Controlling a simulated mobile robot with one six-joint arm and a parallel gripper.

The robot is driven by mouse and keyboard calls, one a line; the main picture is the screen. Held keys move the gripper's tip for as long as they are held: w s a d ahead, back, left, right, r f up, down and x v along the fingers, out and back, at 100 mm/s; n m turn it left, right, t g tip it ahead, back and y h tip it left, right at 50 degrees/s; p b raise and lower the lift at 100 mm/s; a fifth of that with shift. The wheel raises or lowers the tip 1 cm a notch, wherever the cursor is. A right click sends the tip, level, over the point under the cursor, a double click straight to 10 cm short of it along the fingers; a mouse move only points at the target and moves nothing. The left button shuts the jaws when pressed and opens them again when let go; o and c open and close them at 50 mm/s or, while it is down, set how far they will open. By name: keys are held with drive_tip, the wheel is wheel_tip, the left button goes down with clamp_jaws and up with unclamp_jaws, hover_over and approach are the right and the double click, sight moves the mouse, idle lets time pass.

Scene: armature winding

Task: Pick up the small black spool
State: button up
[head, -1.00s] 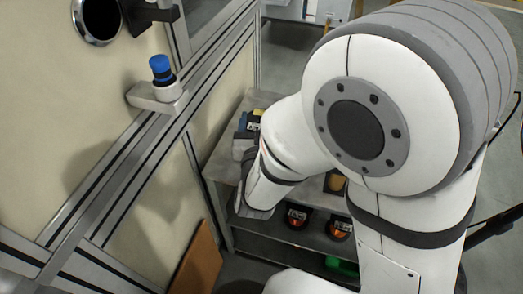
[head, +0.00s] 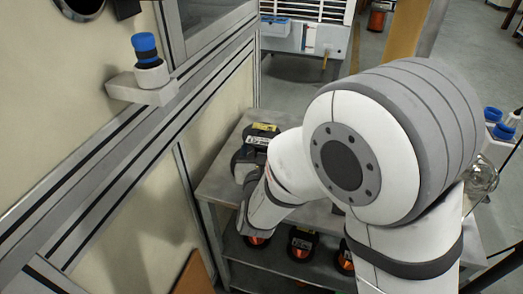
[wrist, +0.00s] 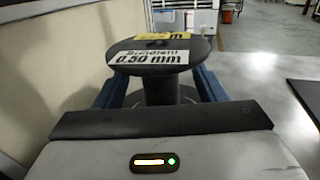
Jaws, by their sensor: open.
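A small black spool (wrist: 157,90) stands upright in the middle of the wrist view, with a white label reading 0.50 mm on its top flange. In the head view the black spool (head: 241,163) is at the left end of a grey bench top, partly hidden by my arm. My gripper (wrist: 163,76) is open. Its two blue fingers lie on either side of the spool's core, below the top flange. I see no clear contact; the flange hides part of the fingers.
A yellow label (wrist: 165,36) shows just behind the white one. The grey bench top (head: 222,184) has free room to the right in the wrist view. A panelled wall (head: 60,130) stands close on the left. More spools (head: 302,243) sit on the shelf below.

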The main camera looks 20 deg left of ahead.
drive_tip(key=shift+x, duration=1.1)
drive_tip(key=c, duration=1.1)
drive_tip(key=shift+r, duration=0.15)
